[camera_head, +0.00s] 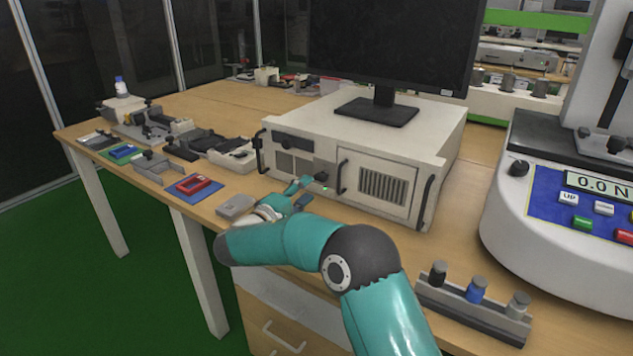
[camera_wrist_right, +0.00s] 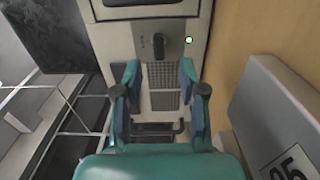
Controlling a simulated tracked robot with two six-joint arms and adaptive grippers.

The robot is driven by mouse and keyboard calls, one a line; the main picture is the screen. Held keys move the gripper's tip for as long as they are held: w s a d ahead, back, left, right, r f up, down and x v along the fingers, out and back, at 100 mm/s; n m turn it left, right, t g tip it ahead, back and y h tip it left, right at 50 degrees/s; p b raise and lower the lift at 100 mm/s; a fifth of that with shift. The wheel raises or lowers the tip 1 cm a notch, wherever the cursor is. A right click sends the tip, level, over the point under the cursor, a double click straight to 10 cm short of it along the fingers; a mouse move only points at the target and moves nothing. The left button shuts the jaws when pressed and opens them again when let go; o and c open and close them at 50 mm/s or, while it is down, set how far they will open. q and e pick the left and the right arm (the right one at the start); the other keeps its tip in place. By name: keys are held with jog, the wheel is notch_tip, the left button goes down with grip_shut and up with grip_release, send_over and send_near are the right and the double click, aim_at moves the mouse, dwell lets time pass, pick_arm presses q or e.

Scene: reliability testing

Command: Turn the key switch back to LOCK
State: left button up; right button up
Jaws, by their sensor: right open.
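In the head view my right gripper (camera_head: 301,193) is close to the case front.
A small indicator light (camera_wrist_right: 188,40) glows beside the key. Handles (camera_head: 341,177) stick out of the case front. A monitor (camera_head: 390,50) stands on top. A grey block (camera_head: 235,207) lies near the table edge. A force tester (camera_head: 560,215) and a knob rack (camera_head: 470,312) stand right.

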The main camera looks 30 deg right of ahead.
aim_at(318, 180)
jog(key=x, duration=0.6)
jog(key=shift+c, duration=0.2)
grip_shut()
jog(key=shift+a+f, duration=0.15)
jog(key=shift+a, duration=0.1)
jog(key=shift+d, duration=0.1)
